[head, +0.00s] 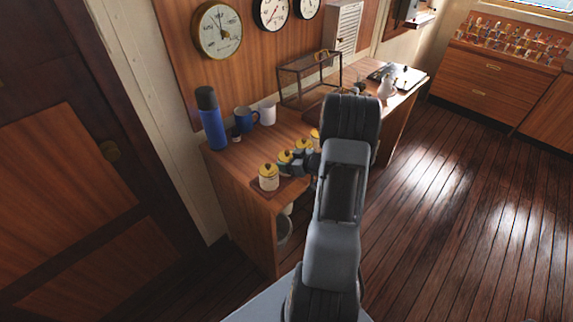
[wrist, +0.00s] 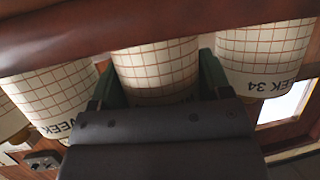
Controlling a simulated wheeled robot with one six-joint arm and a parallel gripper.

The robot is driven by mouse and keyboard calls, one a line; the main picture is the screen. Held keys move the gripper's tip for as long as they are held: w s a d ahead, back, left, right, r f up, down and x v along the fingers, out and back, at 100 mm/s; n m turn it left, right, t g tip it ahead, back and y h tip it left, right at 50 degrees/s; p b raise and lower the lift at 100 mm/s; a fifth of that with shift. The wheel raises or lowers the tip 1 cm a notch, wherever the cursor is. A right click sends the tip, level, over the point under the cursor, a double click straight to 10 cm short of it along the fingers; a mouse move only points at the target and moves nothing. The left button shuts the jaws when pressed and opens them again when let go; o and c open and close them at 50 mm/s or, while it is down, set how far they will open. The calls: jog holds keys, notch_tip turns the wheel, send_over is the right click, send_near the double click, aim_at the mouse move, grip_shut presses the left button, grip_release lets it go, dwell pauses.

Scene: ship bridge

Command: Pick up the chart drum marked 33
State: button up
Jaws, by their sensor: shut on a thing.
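A row of several cream chart drums with yellow tops stands on the near end of the wooden desk. My gripper (head: 298,164) reaches in from the right and is shut on the second drum from the near end (head: 285,157). In the wrist view, which is upside down, this middle drum (wrist: 157,70) sits between the green finger pads (wrist: 155,84).
The nearest drum (head: 268,182) and the third drum (head: 303,146) stand close on either side of my gripper. A blue flask (head: 211,122), blue mug (head: 244,120) and white mug (head: 267,113) stand behind. A glass case (head: 308,80) is farther along the desk.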

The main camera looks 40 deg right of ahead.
jog(key=shift+c, duration=1)
jog(key=shift+r, duration=0.15)
